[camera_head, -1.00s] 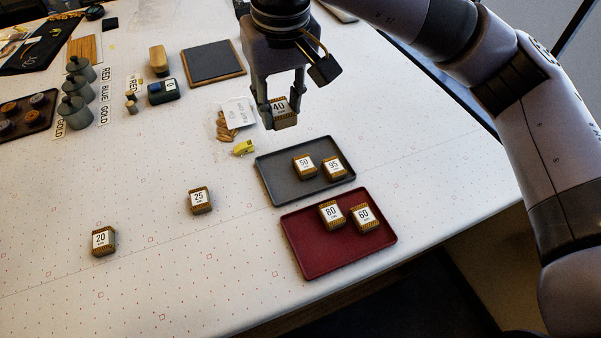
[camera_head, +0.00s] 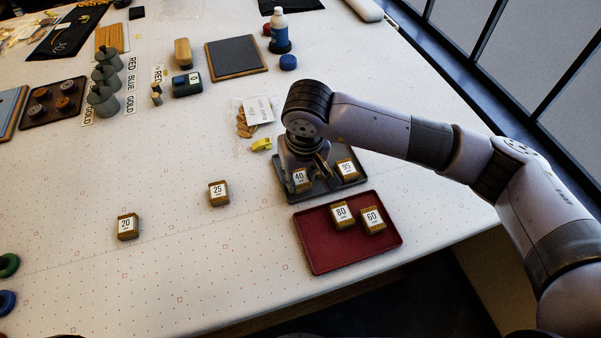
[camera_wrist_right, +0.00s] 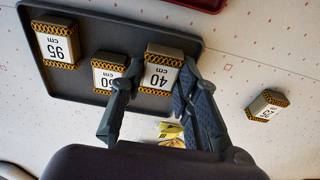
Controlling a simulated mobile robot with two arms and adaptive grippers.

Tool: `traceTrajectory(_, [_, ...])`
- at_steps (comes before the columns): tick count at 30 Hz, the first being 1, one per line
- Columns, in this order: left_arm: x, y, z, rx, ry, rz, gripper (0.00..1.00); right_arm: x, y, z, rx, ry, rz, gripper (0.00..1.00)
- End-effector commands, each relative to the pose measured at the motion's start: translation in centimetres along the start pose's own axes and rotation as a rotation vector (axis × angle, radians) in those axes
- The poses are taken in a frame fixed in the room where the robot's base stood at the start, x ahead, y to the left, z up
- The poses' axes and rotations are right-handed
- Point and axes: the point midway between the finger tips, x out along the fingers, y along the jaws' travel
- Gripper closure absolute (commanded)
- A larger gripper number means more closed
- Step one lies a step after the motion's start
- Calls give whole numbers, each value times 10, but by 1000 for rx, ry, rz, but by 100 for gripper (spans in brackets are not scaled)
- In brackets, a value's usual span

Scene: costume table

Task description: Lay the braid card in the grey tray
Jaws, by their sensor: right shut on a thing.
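The braid card marked 40 (camera_head: 299,179), a tan block with a white label and patterned edges, is held in my right gripper (camera_head: 305,170) at the left part of the grey tray (camera_head: 330,187). The wrist view shows the fingers (camera_wrist_right: 160,70) on both sides of the 40 card (camera_wrist_right: 164,67). I cannot tell whether it touches the tray floor. The 95 card (camera_head: 346,169) lies in the grey tray. The 50 card (camera_wrist_right: 107,74) is beside the 40 card, partly behind a finger; my gripper hides it in the head view. My left gripper is not in view.
A red tray (camera_head: 335,258) in front holds the 80 card (camera_head: 342,215) and 60 card (camera_head: 372,220). The 25 card (camera_head: 218,193) and 20 card (camera_head: 127,226) lie on the open table. A yellow item (camera_head: 261,144) and a clear bag (camera_head: 243,127) lie behind the grey tray.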

Motion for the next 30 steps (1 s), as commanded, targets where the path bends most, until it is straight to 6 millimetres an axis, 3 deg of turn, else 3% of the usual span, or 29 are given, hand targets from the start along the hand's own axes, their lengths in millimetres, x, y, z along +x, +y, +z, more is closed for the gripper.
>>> traceTrajectory(15, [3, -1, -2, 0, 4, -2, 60, 14, 0, 2, -1, 2, 0, 90])
traceTrajectory(16, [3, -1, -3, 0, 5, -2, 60, 13, 0, 2, -1, 1, 0, 70])
traceTrajectory(19, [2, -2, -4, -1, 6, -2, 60, 12, 0, 2, -1, 1, 0, 63])
traceTrajectory(30, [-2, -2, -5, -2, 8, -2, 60, 9, 0, 2, 0, 1, 0, 62])
